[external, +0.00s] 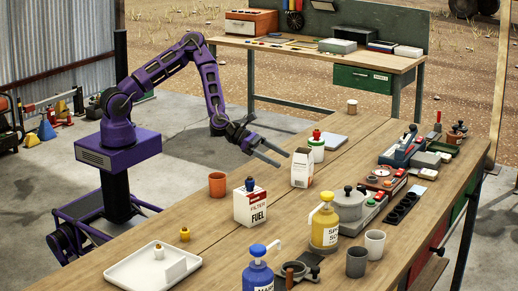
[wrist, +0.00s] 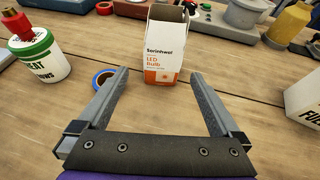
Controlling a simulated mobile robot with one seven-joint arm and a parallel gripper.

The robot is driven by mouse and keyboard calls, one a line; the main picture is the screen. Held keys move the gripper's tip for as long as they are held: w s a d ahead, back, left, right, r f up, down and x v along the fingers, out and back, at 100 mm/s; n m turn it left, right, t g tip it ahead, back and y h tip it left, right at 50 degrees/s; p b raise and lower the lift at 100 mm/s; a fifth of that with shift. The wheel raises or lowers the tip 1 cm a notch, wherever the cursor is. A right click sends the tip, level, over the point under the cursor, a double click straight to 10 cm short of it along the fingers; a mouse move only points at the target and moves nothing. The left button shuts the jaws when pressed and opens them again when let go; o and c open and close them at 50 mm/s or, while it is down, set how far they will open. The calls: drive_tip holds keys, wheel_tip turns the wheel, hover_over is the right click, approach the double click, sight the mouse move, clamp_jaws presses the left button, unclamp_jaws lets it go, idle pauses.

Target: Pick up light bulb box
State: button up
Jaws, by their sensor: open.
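The light bulb box (wrist: 166,50) is a white and orange carton with "LED Bulb" lettering, upright on the wooden table, its top apparently open. In the external view the box (external: 301,169) stands near the middle of the table. My gripper (wrist: 160,78) is open and empty in the wrist view, its fingers spread wide. The box lies beyond the fingertips, roughly centred between them, and the fingers are not around it. In the external view my gripper (external: 274,156) is left of the box, above the table's left edge.
A white tub with green lid (wrist: 37,55) and a blue tape ring (wrist: 103,79) are left of the box. A white fuel filter box (wrist: 306,102) is at right. The wooden table (external: 232,245) is clear just before the box. Several tools and bottles stand farther right.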

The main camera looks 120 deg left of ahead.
sight(302, 169)
drive_tip(key=x, duration=0.4)
drive_tip(key=shift+w, duration=0.15)
drive_tip(key=shift+r+x, duration=0.15)
drive_tip(key=shift+x, duration=1.15)
drive_tip(key=shift+r+x, duration=0.15)
drive_tip(key=shift+x, duration=1.2)
drive_tip(key=shift+w+d+r, duration=0.1)
drive_tip(key=shift+d, duration=0.05)
drive_tip(key=c, duration=1.2)
